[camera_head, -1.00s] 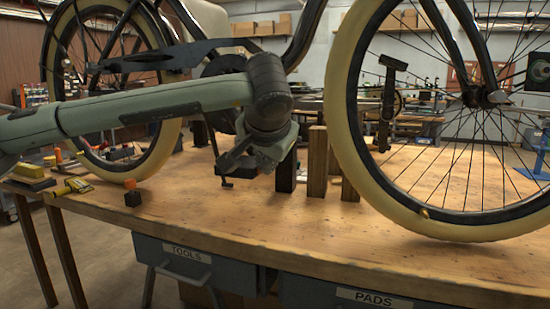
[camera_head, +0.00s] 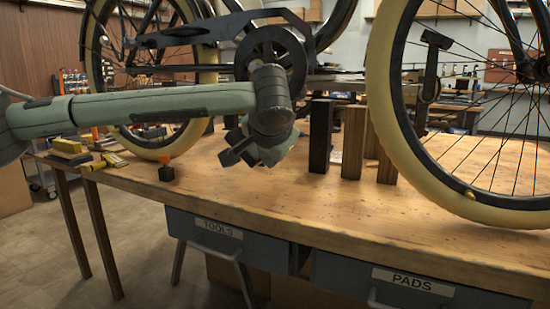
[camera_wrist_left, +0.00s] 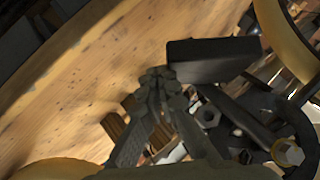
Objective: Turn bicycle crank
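The bicycle stands over the wooden bench, and its dark chainring (camera_head: 275,62) shows behind my left wrist. In the left wrist view, the crank arm (camera_wrist_left: 240,118) runs from a bright bolt toward a black block-like pedal (camera_wrist_left: 212,60). My left gripper (camera_head: 232,150) is below and left of the chainring, above the bench. In the left wrist view its fingers (camera_wrist_left: 157,78) converge and look shut, with the tips close beside the pedal's left end. I cannot tell whether they touch it. Nothing shows between the tips. My wrist hides part of the crank in the head view. My right gripper is out of view.
The bench top (camera_head: 290,205) is clear at the front. Upright wooden blocks (camera_head: 355,142) and a dark block (camera_head: 320,136) stand right of my gripper. The pale-tyred front wheel (camera_head: 385,120) is farther right. A small black cube (camera_head: 166,173) and yellow tools (camera_head: 70,147) lie left.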

